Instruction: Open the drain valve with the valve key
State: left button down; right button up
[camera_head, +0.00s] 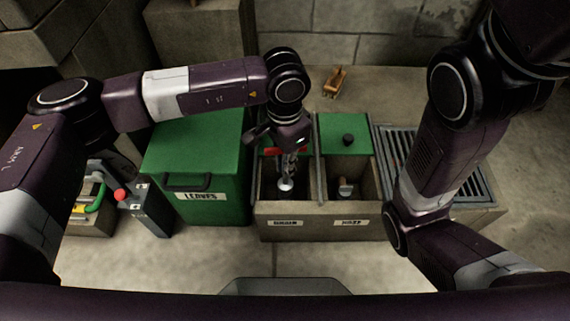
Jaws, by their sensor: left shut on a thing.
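My left gripper (284,140) reaches down over the left compartment of the concrete box (300,231). It is shut on what looks like the valve key (289,166), whose shaft points down into that compartment. A red part (271,152) shows beside the fingers; I cannot tell whether it belongs to the key. A pale round piece (286,185) shows at the shaft's lower end. I cannot tell whether the key is seated on the valve. The label (285,222) below seems to read "DRAIN". My right arm crosses the right side; its gripper is out of view.
The right compartment holds a small fitting (346,187); a green lid (345,132) with a black knob lies behind it. A green "LEAVES" bin (213,206) stands left. A metal grate (401,146) lies right. A small wooden object (334,82) lies behind.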

pick_arm(q)
jog(key=shift+f+b, duration=0.45)
dwell(0.4)
jog(key=n, duration=0.3)
jog(key=shift+n, duration=0.3)
jog(key=n, duration=0.4)
jog(key=n+p, duration=0.1)
jog(key=n, duration=0.4)
jog(key=n+p, duration=0.1)
jog(key=n, duration=0.5)
jog(key=shift+d, duration=0.1)
